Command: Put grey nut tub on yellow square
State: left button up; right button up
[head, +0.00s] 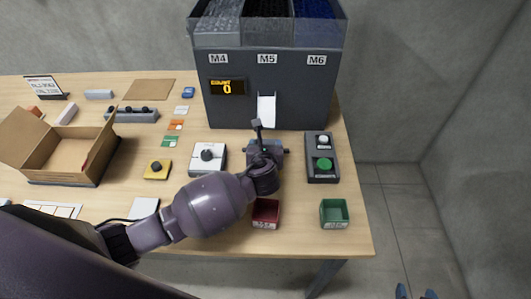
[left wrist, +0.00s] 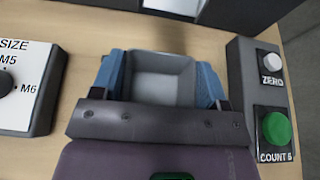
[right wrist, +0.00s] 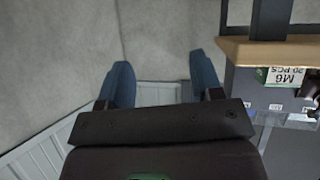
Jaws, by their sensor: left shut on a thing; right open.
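The grey nut tub (left wrist: 162,78) sits between the blue fingers of my left gripper (left wrist: 165,85) in the left wrist view, and it looks empty. In the head view my left gripper (head: 266,151) is in front of the feeder's white chute (head: 266,109), and the arm hides much of the tub. I cannot tell if the tub touches the table. My right gripper (right wrist: 163,88) is open and empty, beyond the table's right side.
The dark feeder (head: 270,88) stands at the back, its display reading 0. A button box (head: 321,158) is right of my left gripper. A red tub (head: 266,213) and a green tub (head: 334,213) are near the front edge. An open carton (head: 70,155) is at left.

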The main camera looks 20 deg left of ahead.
pick_arm(q)
notch_tip(320, 180, down, 3)
jog(key=shift+r, duration=0.1)
pick_arm(e)
jog(key=shift+s+f, duration=0.45)
jog(key=shift+f, duration=0.2)
jog(key=shift+w, duration=0.1)
pick_arm(q)
jog(key=o, duration=0.9)
pick_arm(e)
jog(key=shift+w+r, duration=0.4)
jog(key=shift+w, duration=0.05)
